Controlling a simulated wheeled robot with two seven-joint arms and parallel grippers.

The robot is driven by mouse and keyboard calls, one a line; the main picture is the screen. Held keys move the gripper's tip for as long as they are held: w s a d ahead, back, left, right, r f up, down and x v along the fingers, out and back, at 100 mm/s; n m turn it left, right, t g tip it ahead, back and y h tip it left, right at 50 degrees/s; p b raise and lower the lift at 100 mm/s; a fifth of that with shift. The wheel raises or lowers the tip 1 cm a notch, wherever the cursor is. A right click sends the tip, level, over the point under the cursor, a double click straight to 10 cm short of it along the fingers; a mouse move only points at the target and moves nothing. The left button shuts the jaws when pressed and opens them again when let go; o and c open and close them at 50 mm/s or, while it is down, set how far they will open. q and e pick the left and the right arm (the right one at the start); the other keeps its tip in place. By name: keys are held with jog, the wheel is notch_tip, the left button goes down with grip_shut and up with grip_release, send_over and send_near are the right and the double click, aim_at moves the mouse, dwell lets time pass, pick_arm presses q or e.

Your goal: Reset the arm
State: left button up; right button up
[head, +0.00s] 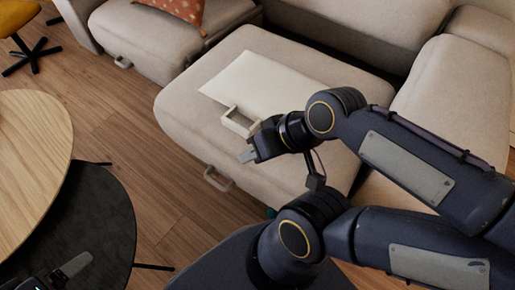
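My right arm comes in from the right over the sofa. Its gripper (248,156) points left, above the front part of the beige seat (190,110). A grey fingertip shows, but the gap between the fingers cannot be made out. Nothing is seen held in it. My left gripper (74,265) shows only partly at the bottom left, over the dark round table (95,220). One grey finger is visible there. The rest of it is cut off by the frame edge.
A wooden round table (30,150) stands left. A patterned orange cushion (180,10) and yellow chair (18,15) are behind. Wooden floor (120,120) between is clear.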

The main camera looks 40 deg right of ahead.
notch_tip(320, 180, up, 33)
jog(key=p, duration=3.3)
jog(key=shift+r, duration=0.1)
